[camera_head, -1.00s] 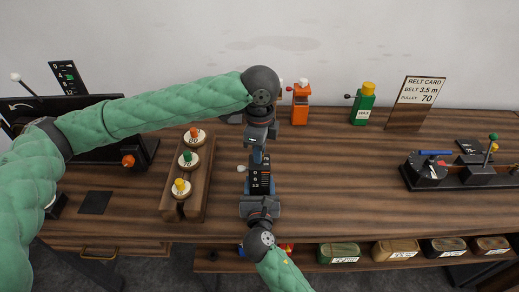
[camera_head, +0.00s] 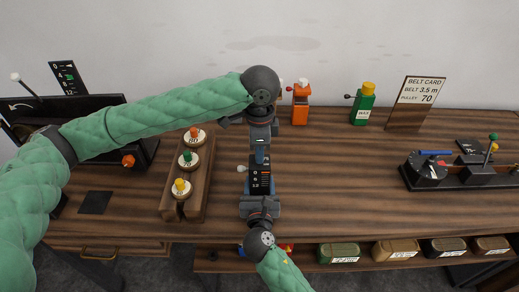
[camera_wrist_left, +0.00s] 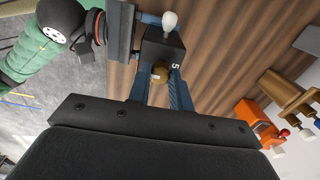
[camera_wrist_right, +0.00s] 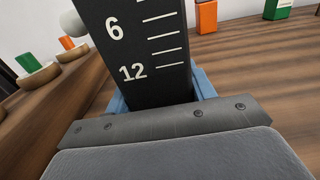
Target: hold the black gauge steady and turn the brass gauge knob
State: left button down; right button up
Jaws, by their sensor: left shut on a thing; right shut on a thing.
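The black gauge (camera_head: 260,180) stands upright near the middle of the bench, with a white ball knob (camera_head: 242,169) on its side. Its white scale marks show large in the right wrist view (camera_wrist_right: 140,52). My right gripper (camera_head: 259,196) is shut on the gauge's lower body from the front. My left gripper (camera_head: 260,155) reaches down from above, its blue fingers on both sides of the brass knob (camera_wrist_left: 160,73) on the gauge's top, shut on it. In the head view my left gripper hides the brass knob.
A wooden rack (camera_head: 207,180) with several labelled pulleys stands left of the gauge. Orange (camera_head: 301,105) and green (camera_head: 363,106) devices and a belt card (camera_head: 416,100) stand behind. A black lever base (camera_head: 455,178) lies right. Bench between gauge and lever base is clear.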

pick_arm(q)
jog(key=c, duration=1.3)
grip_release()
pick_arm(e)
jog(key=shift+f, duration=0.2)
pick_arm(q)
jog(key=shift+o, duration=0.2)
notch_tip(320, 180, up, 12)
pick_arm(e)
jog(key=o, duration=1.6)
jog(key=shift+c, duration=0.2)
jog(key=shift+r, duration=0.1)
